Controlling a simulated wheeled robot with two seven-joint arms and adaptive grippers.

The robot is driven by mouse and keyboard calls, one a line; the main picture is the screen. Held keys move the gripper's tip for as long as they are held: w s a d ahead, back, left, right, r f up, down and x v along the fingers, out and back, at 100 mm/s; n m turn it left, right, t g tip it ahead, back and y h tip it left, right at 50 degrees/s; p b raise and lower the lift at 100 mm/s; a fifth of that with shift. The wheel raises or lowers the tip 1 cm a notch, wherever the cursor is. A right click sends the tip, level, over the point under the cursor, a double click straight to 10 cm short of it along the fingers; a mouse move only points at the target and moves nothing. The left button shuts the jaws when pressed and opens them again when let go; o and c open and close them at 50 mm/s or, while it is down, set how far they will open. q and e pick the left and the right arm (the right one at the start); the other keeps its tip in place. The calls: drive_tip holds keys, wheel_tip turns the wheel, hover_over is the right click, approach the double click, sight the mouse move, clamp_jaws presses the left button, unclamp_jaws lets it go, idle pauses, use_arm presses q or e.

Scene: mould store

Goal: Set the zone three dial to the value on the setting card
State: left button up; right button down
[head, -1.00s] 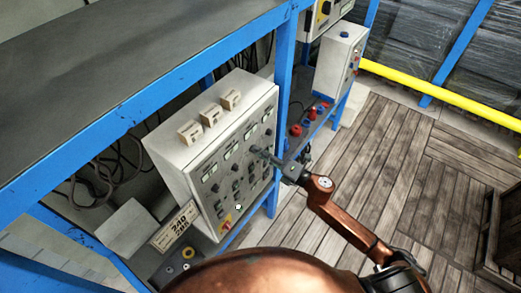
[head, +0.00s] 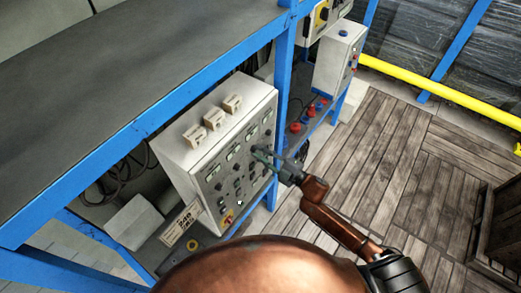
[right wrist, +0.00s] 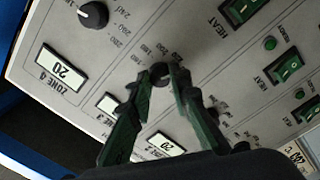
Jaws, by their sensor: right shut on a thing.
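The control cabinet (head: 215,145) stands on the shelf under the bench, its sloped face carrying displays, dials and switches. My right gripper (head: 262,156) reaches its face from the right. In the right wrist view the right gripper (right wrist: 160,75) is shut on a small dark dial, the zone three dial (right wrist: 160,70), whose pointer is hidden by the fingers. The zone 3 display (right wrist: 108,103) is partly covered by a finger. My left gripper is out of view.
The zone 4 dial (right wrist: 93,14) is close to the held one. Green heat switches (right wrist: 243,10) line the panel's other side. Blue posts (head: 282,90) flank the cabinet. A grey box (head: 340,57) stands behind.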

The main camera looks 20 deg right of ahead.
drive_tip(key=shift+d+m+p, duration=0.1)
drive_tip(key=shift+m+p, duration=0.5)
drive_tip(key=shift+m, duration=0.6)
drive_tip(key=c, duration=1.8)
unclamp_jaws()
drive_tip(key=shift+o, duration=0.2)
drive_tip(key=v, duration=1.2)
